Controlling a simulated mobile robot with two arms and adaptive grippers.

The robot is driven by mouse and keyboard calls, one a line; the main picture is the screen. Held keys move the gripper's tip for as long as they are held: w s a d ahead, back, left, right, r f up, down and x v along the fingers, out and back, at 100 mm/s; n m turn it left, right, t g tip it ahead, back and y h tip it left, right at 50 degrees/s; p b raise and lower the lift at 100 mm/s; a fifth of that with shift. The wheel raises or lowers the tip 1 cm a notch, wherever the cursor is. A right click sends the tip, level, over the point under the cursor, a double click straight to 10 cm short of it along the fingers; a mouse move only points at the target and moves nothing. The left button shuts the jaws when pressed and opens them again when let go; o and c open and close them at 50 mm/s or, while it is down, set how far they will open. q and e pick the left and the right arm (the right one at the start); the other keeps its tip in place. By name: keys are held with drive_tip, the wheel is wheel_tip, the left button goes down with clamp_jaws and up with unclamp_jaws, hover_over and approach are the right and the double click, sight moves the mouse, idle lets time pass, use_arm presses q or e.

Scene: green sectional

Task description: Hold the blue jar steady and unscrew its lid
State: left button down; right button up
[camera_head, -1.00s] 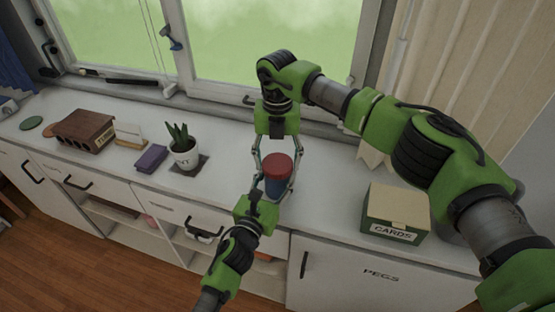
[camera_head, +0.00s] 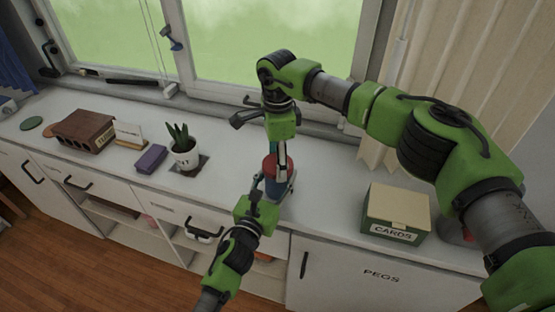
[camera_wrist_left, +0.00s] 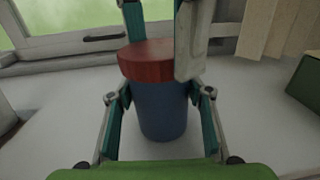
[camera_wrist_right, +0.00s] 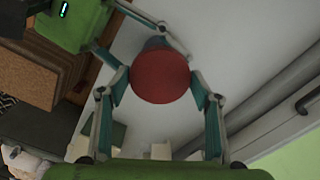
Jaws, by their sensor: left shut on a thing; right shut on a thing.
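The blue jar (camera_head: 273,187) stands upright on the white counter, with its red lid (camera_head: 270,163) on top. The jar also shows in the left wrist view (camera_wrist_left: 162,112), with the lid (camera_wrist_left: 146,60) on it. My left gripper (camera_head: 268,187) reaches in from the front and is shut around the blue body. My right gripper (camera_head: 279,160) comes down from above and is shut on the red lid. In the right wrist view the lid (camera_wrist_right: 160,77) sits between the fingers and hides most of the jar. I cannot tell whether the lid has loosened.
A green and cream cards box (camera_head: 396,212) stands to the right. A potted plant (camera_head: 185,152), a purple box (camera_head: 151,159) and a brown slotted box (camera_head: 82,131) stand to the left. The window runs behind. The counter's front edge is close to the jar.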

drive_tip(key=n, duration=1.2)
drive_tip(key=shift+r, duration=0.15)
drive_tip(key=shift+r, duration=1)
drive_tip(key=shift+r, duration=2)
use_arm(q)
drive_tip(key=c, duration=1)
unclamp_jaws()
